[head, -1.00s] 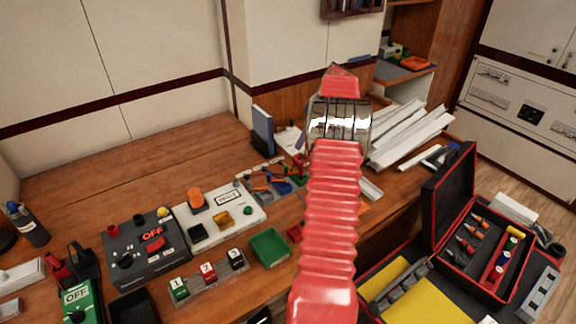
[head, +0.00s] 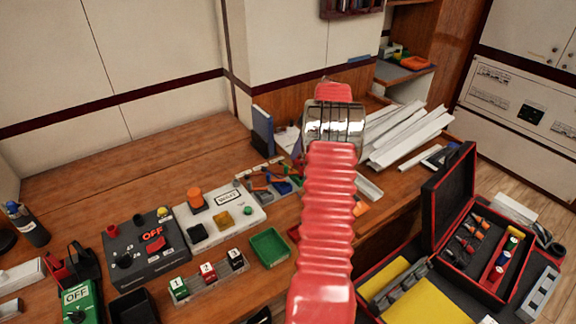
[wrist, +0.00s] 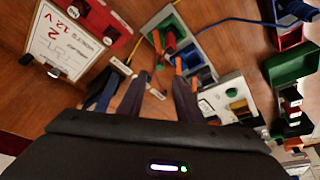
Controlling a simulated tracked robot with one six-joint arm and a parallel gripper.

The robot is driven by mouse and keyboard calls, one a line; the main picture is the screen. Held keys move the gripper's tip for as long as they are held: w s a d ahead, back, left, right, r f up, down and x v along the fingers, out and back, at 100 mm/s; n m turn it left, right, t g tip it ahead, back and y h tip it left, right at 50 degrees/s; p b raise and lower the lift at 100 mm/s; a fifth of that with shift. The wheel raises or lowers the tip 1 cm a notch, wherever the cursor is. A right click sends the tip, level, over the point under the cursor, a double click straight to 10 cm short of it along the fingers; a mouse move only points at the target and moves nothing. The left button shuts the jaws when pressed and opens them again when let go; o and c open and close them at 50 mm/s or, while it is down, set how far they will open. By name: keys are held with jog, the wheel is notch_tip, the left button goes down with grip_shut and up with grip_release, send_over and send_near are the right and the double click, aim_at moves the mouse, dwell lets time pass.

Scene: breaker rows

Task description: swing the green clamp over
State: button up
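A grey plate (wrist: 185,28) carries red, green and blue parts in the wrist view.
A white box (head: 250,213) with buttons and a dark OFF box (head: 145,250) stand left of the plate. An empty green tray (head: 269,247) is in front. White channels (head: 405,135) lie behind at the right.

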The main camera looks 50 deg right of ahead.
aim_at(287, 166)
jog(key=x, duration=0.9)
jog(key=shift+c, duration=0.3)
grip_shut()
